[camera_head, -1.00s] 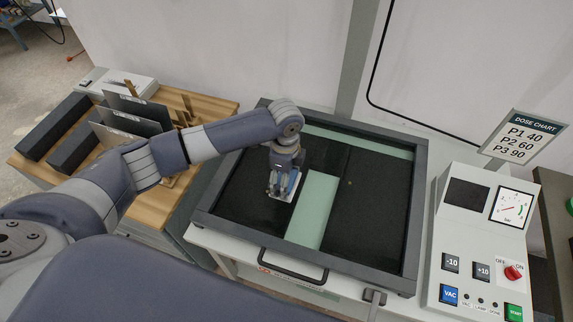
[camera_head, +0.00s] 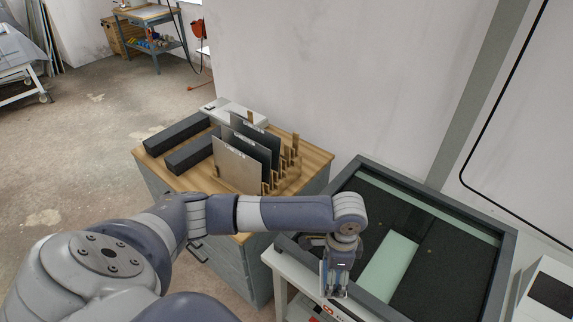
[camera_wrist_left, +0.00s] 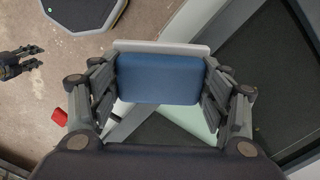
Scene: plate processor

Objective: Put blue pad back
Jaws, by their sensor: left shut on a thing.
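My left gripper (camera_head: 336,290) is shut on the blue pad (camera_wrist_left: 158,78), which sits between both fingers in the left wrist view. The pad has a pale backing edge (camera_wrist_left: 162,46). In the head view the gripper hangs over the near left corner of the dark-framed processor bed (camera_head: 440,270), and the pad is mostly hidden by the fingers. My right gripper (camera_wrist_left: 32,62) shows small at the left edge of the left wrist view, with its fingers apart and empty.
A wooden-topped cabinet (camera_head: 312,158) stands left of the bed. It carries a rack with upright plates (camera_head: 238,165), two dark blocks (camera_head: 176,136) and a pale flat box (camera_head: 235,110). A pale green strip (camera_head: 390,268) lies in the bed. A red object (camera_wrist_left: 60,116) shows in the wrist view.

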